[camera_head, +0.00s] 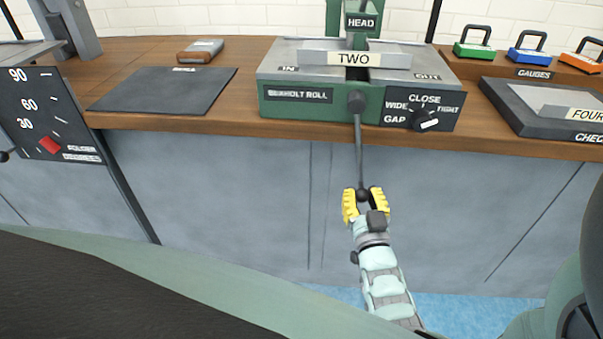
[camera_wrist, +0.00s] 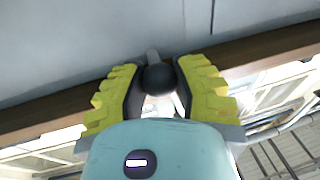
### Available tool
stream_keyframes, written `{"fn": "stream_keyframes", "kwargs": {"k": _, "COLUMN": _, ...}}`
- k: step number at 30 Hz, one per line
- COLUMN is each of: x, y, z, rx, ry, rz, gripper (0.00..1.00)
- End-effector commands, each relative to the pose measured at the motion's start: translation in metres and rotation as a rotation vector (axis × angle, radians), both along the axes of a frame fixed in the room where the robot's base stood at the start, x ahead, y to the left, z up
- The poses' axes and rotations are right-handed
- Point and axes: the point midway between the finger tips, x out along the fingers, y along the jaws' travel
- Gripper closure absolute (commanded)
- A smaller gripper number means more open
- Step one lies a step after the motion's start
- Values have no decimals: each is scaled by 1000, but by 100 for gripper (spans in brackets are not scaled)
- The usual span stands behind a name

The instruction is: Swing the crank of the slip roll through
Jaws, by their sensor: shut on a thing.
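The slip roll (camera_head: 285,105) is a green and grey machine at the front of the wooden bench. Its dark crank (camera_head: 358,140) hangs almost straight down from a round hub on the machine's front face. The crank ends in a dark ball knob below the bench edge. My gripper (camera_head: 364,196) has its yellow fingers shut on this knob, one on each side. In the wrist view the black knob (camera_wrist: 159,79) sits between the two yellow fingers. A grey plate labelled TWO (camera_head: 352,58) lies on top of the machine.
A gap dial (camera_head: 424,119) is right of the crank hub. A dark mat (camera_head: 165,90) and a brown block (camera_head: 200,52) lie left on the bench. A dark angle gauge panel (camera_head: 48,115) stands far left. Colored gauges (camera_head: 474,46) and a CHECK block (camera_head: 545,105) are right.

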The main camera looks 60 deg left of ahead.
Motion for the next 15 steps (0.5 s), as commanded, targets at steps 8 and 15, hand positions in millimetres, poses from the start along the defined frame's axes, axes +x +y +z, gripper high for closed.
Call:
{"fn": "stream_keyframes", "kwargs": {"k": 8, "x": -20, "y": 16, "z": -7, "rx": 81, "ry": 115, "rz": -2, "gripper": 100}}
{"fn": "stream_keyframes", "kwargs": {"k": 15, "x": -38, "y": 31, "z": -6, "rx": 159, "ry": 207, "rz": -1, "gripper": 100}}
